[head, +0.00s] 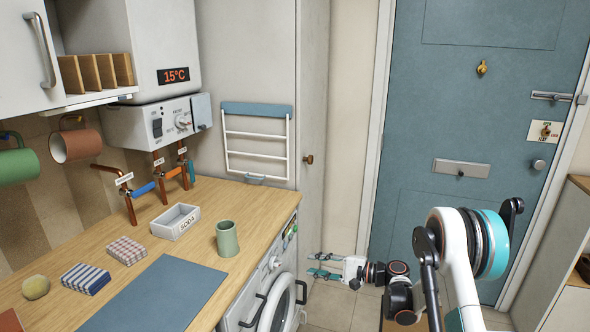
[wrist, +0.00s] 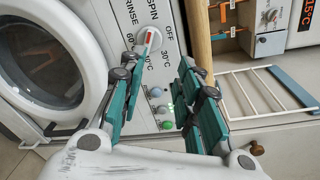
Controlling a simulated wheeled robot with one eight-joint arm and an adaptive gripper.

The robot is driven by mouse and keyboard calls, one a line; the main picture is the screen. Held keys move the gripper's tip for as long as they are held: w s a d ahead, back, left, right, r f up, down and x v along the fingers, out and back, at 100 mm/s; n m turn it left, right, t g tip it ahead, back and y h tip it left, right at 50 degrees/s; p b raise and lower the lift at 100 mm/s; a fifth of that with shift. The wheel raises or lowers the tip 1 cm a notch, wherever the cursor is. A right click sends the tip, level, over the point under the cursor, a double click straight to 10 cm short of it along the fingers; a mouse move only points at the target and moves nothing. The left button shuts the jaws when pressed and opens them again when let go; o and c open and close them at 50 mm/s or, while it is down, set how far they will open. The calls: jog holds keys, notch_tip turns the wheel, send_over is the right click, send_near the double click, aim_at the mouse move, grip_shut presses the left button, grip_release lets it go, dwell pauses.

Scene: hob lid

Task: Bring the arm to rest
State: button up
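Behind the gap is the washing machine's control panel (wrist: 160,28), with a dial and small buttons. I cannot tell the exact distance from the fingertips to the panel, but the head view shows them apart from it. My arm (head: 455,250) is bent at the lower right.
A white rack (head: 256,145) hangs on the wall. The washing machine (head: 277,300) stands below. The blue door (head: 420,120) is shut.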

jog(key=s+d+r+n+h, duration=0.15)
jog(key=s+r+h, duration=0.25)
jog(key=s+r, duration=0.4)
jog(key=s+r+n+h, duration=0.2)
jog(key=s+r+h, duration=0.25)
jog(key=r, duration=0.65)
jog(key=s+d+n+h, duration=0.3)
jog(key=s+d, duration=0.2)
jog(key=s, duration=0.9)
jog(key=s+d+r+n+t+h, duration=0.1)
jog(key=s+d+n+h, duration=0.2)
jog(key=s, duration=1)
jog(key=shift+s+d+h, duration=0.4)
jog(key=shift+d+h, duration=0.15)
jog(key=shift+d, duration=0.55)
